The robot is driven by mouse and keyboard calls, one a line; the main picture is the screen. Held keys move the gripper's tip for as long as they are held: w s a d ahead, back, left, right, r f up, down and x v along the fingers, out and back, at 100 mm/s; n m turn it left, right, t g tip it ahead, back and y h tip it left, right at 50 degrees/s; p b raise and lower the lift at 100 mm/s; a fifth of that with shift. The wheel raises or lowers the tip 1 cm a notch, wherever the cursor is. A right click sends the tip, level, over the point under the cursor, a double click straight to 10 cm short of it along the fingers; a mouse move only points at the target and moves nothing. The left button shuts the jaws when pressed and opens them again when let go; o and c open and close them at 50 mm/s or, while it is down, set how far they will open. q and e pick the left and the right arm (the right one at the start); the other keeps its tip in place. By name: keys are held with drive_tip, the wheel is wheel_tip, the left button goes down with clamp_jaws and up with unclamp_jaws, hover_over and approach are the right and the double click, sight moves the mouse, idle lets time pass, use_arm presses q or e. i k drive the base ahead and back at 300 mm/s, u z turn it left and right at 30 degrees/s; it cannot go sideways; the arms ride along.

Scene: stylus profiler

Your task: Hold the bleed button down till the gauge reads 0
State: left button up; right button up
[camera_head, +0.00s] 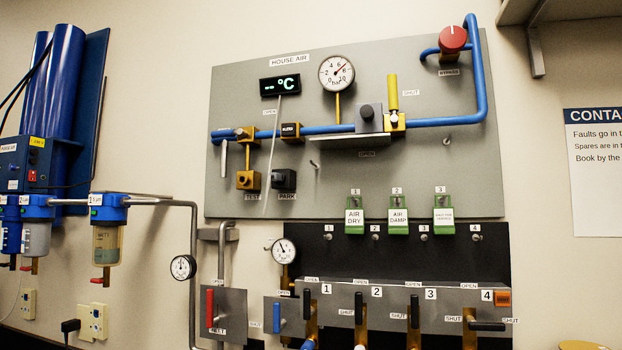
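A round white gauge (337,73) marked bar stands on the grey HOUSE AIR panel (400,185). No readable label says bleed, so I cannot tell whether this knob is the bleed button. A yellow lever (393,92) stands upright beside the block, near a SHUT label. Neither of my grippers is in view, and nothing is seen touching the knob.
A red BYPASS knob (453,38) sits at upper right, with a shelf (560,10) beyond. A thin ledge (345,141) runs under the block. Smaller gauges (283,251) and (183,267), green tags (397,214) and a valve row (400,292) are below. Blue filters (108,225) stand left.

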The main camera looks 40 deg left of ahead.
sight(288, 130)
drive_tip(key=u, duration=0.25)
drive_tip(key=i, duration=0.25)
drive_tip(key=u, duration=1.15)
